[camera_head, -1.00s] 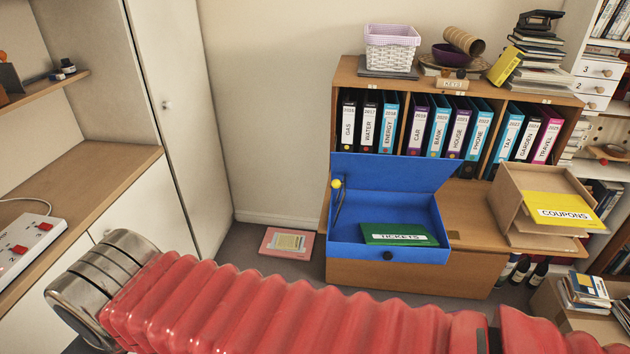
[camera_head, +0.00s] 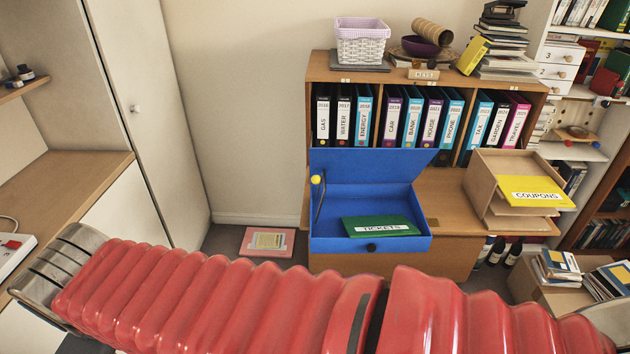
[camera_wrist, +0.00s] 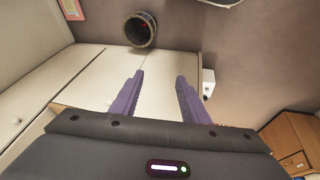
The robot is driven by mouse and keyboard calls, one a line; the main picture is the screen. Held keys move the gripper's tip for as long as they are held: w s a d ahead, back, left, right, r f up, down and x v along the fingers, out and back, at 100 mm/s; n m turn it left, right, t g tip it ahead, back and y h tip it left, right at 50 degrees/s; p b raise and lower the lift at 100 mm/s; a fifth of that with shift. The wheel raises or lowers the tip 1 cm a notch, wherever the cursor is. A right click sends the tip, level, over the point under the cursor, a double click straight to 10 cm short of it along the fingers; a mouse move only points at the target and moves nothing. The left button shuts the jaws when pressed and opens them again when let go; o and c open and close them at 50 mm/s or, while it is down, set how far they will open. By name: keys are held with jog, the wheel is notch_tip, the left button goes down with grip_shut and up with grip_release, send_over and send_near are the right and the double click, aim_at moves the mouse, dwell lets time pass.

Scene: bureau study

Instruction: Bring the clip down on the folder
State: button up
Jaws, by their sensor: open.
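The blue box file (camera_head: 368,243) stands open on the wooden bureau, its lid raised at the back. Inside lies the green folder (camera_head: 390,227) with a TICKETS label. The clip, a thin dark lever with a yellow knob (camera_head: 316,180), stands up at the box's left side, clear of the folder. My gripper (camera_wrist: 160,95) shows only in the wrist view. Its two purple fingers are apart with nothing between them. It points at the floor and white cupboards, away from the box, which is not in that view.
My red arm crosses the front of the head view. Labelled binders (camera_head: 410,117) fill the shelf behind the box. A tray with a yellow COUPONS folder (camera_head: 530,192) stands to its right. In the wrist view, a dark round bin (camera_wrist: 140,30) stands on the floor.

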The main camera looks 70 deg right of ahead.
jog(key=s+d+f+n+g+h, duration=0.25)
jog(key=d+g+h, duration=0.2)
jog(key=d, duration=0.85)
jog(key=n+g+h, duration=0.8)
jog(key=n+h, duration=0.2)
jog(key=n, duration=0.8)
send_near(316, 179)
jog(key=w+a+f, duration=0.1)
jog(key=w+a, duration=0.1)
jog(key=shift+w+a, duration=0.1)
jog(key=shift+w, duration=0.1)
jog(key=x, duration=1.3)
jog(key=shift+s+d, duration=0.3)
jog(key=shift+c, duration=0.5)
